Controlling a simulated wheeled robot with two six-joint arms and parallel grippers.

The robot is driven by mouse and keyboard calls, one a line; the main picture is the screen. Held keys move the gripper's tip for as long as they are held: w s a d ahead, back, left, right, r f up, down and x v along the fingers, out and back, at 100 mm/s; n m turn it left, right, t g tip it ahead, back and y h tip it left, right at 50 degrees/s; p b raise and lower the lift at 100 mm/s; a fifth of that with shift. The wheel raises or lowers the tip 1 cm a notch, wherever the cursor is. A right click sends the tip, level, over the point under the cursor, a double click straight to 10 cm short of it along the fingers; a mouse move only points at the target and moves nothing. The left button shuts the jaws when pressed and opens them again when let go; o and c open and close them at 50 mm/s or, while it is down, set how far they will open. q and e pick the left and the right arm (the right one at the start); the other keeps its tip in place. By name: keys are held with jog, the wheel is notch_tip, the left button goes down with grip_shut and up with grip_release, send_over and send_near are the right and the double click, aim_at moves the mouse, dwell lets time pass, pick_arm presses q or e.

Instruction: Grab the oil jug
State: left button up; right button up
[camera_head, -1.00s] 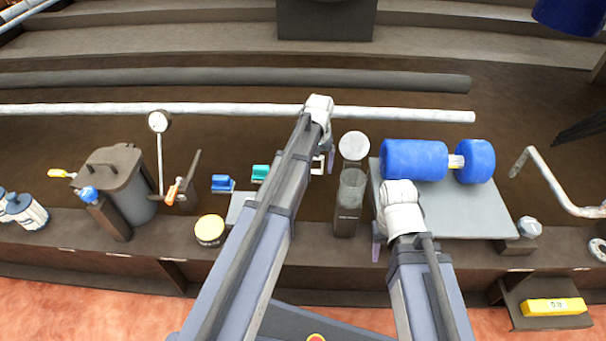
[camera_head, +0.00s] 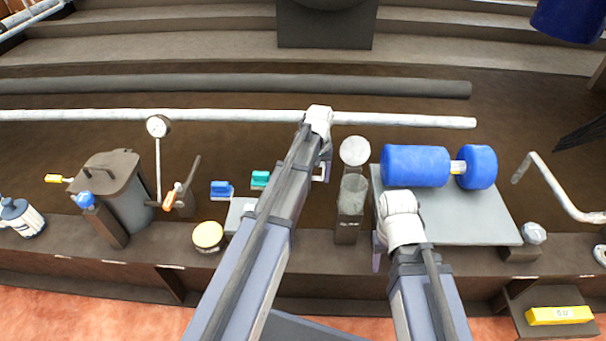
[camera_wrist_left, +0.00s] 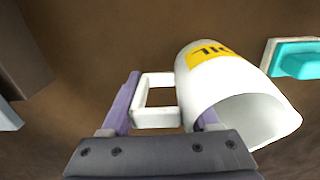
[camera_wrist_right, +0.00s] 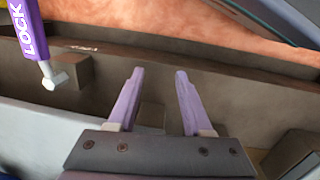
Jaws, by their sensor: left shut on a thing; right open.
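The oil jug (camera_wrist_left: 225,75) is a white, hollow cylinder with a yellow label and a square white handle (camera_wrist_left: 155,84). It lies tilted in the left wrist view, its wide open end toward the lower right. My left gripper (camera_wrist_left: 165,100) is shut on the jug at its handle side; the right finger is partly hidden by the jug. In the head view my left arm hides most of the jug, and a bit of white handle (camera_head: 320,173) shows beside the wrist. My right gripper (camera_wrist_right: 160,75) is open and empty, above the bench front near the grey plate.
A clear cylinder (camera_head: 352,192) in a dark holder stands between my arms. A blue roller-like object (camera_head: 415,166) lies on the grey plate (camera_head: 455,215). Teal (camera_head: 260,179) and blue (camera_head: 222,189) blocks and a yellow-topped tin (camera_head: 208,235) are left of my left arm.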

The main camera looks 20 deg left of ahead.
pick_arm(q)
grip_shut()
jog(key=shift+r, duration=0.2)
pick_arm(e)
jog(key=shift+r, duration=0.25)
pick_arm(q)
notch_tip(320, 180, up, 10)
jog(key=p, duration=1)
jog(key=shift+f, duration=0.2)
pick_arm(e)
notch_tip(320, 180, up, 10)
jog(key=shift+f, duration=0.25)
dwell(2.0)
